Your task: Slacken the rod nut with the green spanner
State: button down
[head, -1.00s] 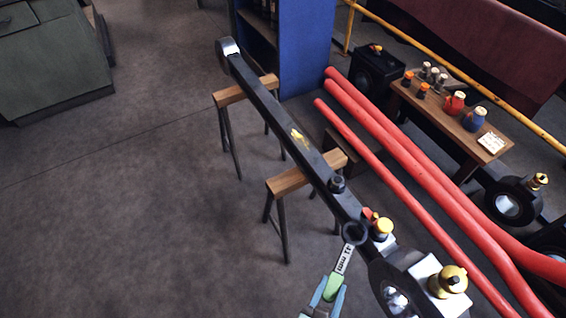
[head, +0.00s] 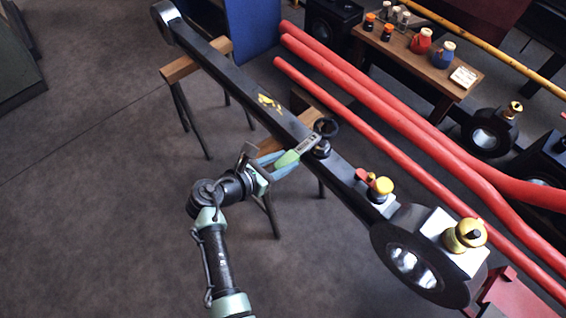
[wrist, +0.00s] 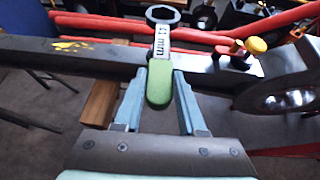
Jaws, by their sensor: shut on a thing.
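My gripper (head: 277,168) is shut on the green spanner (head: 287,159), which also shows in the wrist view with its green handle (wrist: 159,86) between the fingers (wrist: 157,95). Its shank is marked in mm and its dark ring end points away from me.
The rod rests on wooden trestles (head: 181,69). A red-and-yellow fitting (head: 380,187) and a brass cup (head: 465,236) stand farther along the rod. Red pipes (head: 400,130) run behind it. A bench (head: 430,68) holds pots. The floor at left is clear.

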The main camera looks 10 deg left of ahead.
notch_tip(320, 180, down, 4)
jog(key=b, duration=0.4)
jog(key=shift+w, duration=0.1)
jog(key=shift+f+b, duration=1)
jog(key=shift+f, duration=0.25)
dwell(0.5)
jog(key=shift+f, duration=0.35)
jog(key=shift+f+b, duration=0.5)
jog(key=shift+b, duration=0.05)
